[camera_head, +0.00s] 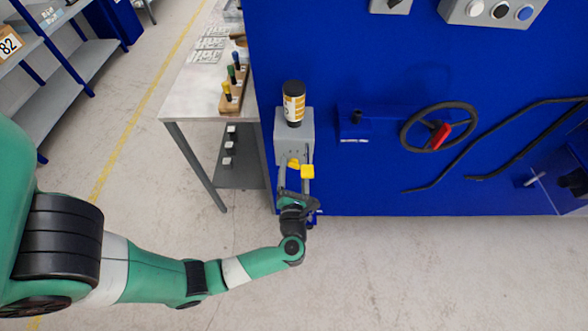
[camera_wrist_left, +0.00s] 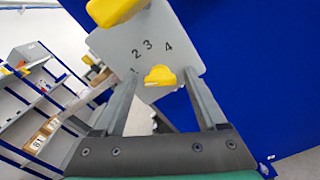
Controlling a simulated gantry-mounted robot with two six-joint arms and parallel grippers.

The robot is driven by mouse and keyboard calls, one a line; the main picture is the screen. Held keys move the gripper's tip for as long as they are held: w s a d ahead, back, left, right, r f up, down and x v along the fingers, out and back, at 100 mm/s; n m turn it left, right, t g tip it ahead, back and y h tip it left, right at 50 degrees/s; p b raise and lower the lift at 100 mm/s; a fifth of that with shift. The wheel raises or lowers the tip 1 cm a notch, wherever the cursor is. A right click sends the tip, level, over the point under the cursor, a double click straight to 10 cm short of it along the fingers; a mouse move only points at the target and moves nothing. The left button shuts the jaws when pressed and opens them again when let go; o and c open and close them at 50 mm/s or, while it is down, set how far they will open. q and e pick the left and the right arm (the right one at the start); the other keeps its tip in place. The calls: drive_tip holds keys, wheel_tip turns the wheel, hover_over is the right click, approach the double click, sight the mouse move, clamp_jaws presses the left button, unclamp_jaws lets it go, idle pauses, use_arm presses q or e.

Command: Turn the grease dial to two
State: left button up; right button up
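The grease dial is a small yellow knob (camera_wrist_left: 160,76) on a grey plate (camera_wrist_left: 180,30) marked with the numbers 2, 3 and 4; a partly covered mark sits by the left finger. In the head view the dial (camera_head: 293,162) is on the front of a grey box on the blue panel. My left gripper (camera_wrist_left: 161,72) is open, with one finger on each side of the dial in the wrist view. I cannot tell whether the fingers touch it. My left gripper also shows in the head view (camera_head: 293,180). My right gripper is not in view.
A yellow block (camera_head: 307,171) is close beside the dial and gripper. A black, white and orange cartridge (camera_head: 293,103) stands on the box. A handwheel (camera_head: 438,127) is to the right on the panel. A table (camera_head: 188,92) with colored-top pieces stands left.

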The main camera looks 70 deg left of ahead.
use_arm(q)
clamp_jaws()
drive_tip(key=shift+r+m+p, duration=0.15)
drive_tip(key=shift+m+p, duration=1.35)
drive_tip(key=shift+m, duration=0.3)
drive_tip(key=shift+m+p, duration=1.15)
drive_tip(key=shift+m, duration=0.85)
drive_tip(key=shift+f, duration=0.2)
drive_tip(key=shift+o, duration=0.7)
unclamp_jaws()
